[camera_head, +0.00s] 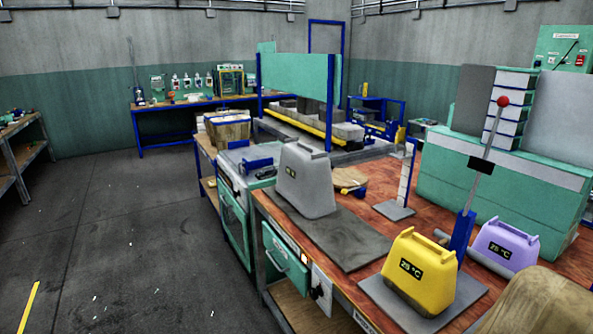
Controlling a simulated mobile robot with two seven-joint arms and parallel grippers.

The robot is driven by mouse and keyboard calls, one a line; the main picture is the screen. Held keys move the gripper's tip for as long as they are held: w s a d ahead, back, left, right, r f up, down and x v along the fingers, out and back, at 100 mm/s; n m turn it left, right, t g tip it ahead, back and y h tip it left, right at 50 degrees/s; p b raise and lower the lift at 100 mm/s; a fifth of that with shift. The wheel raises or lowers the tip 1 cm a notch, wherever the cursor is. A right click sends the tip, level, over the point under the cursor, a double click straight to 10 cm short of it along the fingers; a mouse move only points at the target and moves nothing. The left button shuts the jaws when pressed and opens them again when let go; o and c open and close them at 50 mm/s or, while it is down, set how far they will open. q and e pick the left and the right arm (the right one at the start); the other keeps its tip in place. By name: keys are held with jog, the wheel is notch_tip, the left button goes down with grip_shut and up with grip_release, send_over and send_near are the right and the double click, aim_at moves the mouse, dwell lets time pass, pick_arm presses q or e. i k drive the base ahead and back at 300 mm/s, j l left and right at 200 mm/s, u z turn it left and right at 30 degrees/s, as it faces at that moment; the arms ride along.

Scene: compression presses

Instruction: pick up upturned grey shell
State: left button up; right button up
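The grey shell (304,182) stands on a dark grey mat (346,249) at the left end of the wooden-topped workbench (434,176). Its wider end is down and a handle-like ridge is on top. Neither of my grippers is in view.
A yellow shell (421,272) and a purple shell (503,246), both marked 25 °C, stand to the right on grey plates by a blue lever press (462,236) with a red knob. A brown rounded object (541,307) fills the lower right corner. Floor (130,230) at left is open.

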aim_at(305, 179)
jog(key=i+j+u, duration=0.4)
jog(key=i+j, duration=0.95)
jog(key=i, duration=0.05)
